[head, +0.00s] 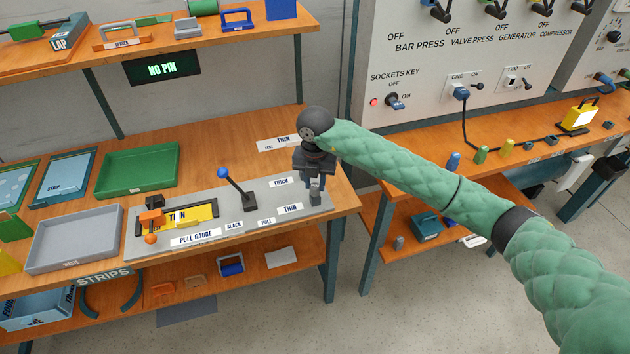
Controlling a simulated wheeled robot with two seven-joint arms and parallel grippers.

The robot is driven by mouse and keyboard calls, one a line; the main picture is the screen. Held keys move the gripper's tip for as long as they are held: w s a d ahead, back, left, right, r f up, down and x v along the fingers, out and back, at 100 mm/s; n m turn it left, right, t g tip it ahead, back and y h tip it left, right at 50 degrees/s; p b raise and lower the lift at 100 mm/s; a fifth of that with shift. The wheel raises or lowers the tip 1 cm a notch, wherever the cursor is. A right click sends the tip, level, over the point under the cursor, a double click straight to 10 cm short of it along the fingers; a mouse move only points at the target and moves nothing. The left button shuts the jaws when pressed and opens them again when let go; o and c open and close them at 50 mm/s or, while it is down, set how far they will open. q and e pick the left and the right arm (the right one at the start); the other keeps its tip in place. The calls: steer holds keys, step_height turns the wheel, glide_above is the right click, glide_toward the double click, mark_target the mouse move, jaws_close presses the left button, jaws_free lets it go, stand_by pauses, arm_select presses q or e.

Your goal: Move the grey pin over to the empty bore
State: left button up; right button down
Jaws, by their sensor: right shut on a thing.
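My right gripper (315,178) points down over the right end of the grey pull gauge plate (215,231). It is shut on the small grey pin (316,195), which is upright between the fingertips. The pin is beside the lower THIN label (290,208). I cannot tell whether its lower end is in a bore or just above the plate. The empty bore is not visible; the gripper covers the plate near the THICK label (281,182). My left gripper is not in view.
A lever with a blue knob (222,173) stands on the plate, left of the gripper. A green tray (138,170) and a grey tray (73,240) lie to the left. A switch panel (470,60) rises behind my right arm.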

mark_target(315, 186)
steer(key=shift+f, duration=0.4)
steer(key=c, duration=1.1)
jaws_free()
steer(key=shift+o, duration=0.2)
steer(key=shift+r+b, duration=0.15)
steer(key=shift+b, duration=0.15)
steer(key=shift+r, duration=0.3)
step_height(315, 186, up, 6)
steer(key=shift+f+b, duration=0.1)
steer(key=shift+b, duration=1)
steer(key=shift+r, duration=0.6)
